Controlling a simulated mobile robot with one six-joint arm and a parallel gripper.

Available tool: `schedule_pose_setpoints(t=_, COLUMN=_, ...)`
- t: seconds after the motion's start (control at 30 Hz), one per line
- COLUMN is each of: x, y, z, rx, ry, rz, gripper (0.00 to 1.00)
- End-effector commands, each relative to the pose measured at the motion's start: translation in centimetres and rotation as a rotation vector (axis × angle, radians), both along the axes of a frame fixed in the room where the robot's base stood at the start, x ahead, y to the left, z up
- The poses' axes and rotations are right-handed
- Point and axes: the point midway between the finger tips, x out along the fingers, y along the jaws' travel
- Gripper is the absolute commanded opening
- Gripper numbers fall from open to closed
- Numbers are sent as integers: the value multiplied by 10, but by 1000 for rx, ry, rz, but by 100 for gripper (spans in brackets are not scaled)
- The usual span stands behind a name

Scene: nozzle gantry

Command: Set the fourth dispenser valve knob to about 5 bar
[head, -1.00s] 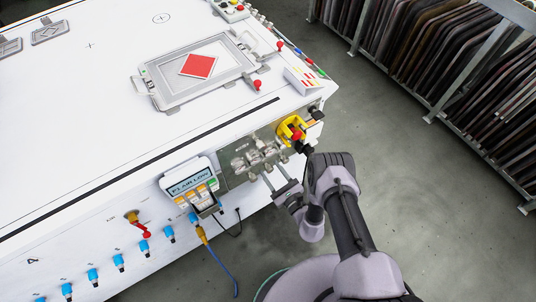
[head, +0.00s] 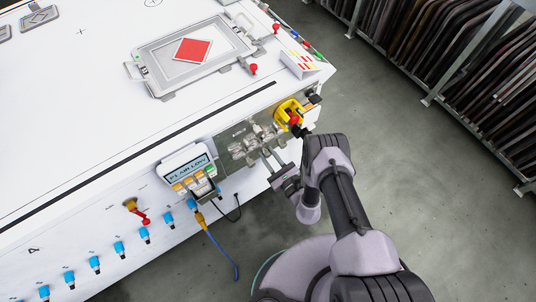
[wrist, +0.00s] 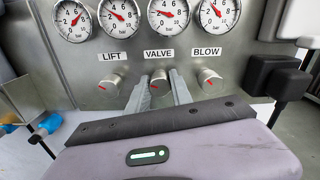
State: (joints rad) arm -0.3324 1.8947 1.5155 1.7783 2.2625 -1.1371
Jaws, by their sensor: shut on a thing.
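In the wrist view, the knob under the VALVE label (wrist: 159,78) is a small silver knob with a red mark. My gripper (wrist: 160,86) is shut on it, with one finger on each side. The finger tips partly cover the knob. The gauge above VALVE (wrist: 168,17) has a red needle pointing left of the dial's top; its exact reading is hard to tell. In the head view my gripper (head: 284,175) reaches the metal knob panel (head: 239,129) on the machine's side; the knob itself is not clear there.
A LIFT knob (wrist: 109,86) and a BLOW knob (wrist: 209,80) flank the held knob closely. More gauges line the panel's top. A black box (wrist: 276,78) stands out at the right. A yellow-and-red switch (head: 289,112) and a control display (head: 188,170) flank the panel.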

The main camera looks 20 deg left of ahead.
Motion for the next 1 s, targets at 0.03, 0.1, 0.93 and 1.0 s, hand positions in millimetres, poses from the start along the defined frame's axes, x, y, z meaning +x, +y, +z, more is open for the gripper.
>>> schedule_pose_setpoints(t=0.03, x=0, y=0, z=-1, rx=11, ry=12, rz=1, gripper=0)
schedule_pose_setpoints(t=0.1, x=0, y=0, z=-1, rx=33, ry=37, rz=1, gripper=0)
schedule_pose_setpoints(t=0.93, x=1, y=1, z=-1, rx=513, ry=598, rz=3, gripper=0)
schedule_pose_setpoints(t=1.0, x=1, y=1, z=-1, rx=551, ry=642, rz=2, gripper=0)
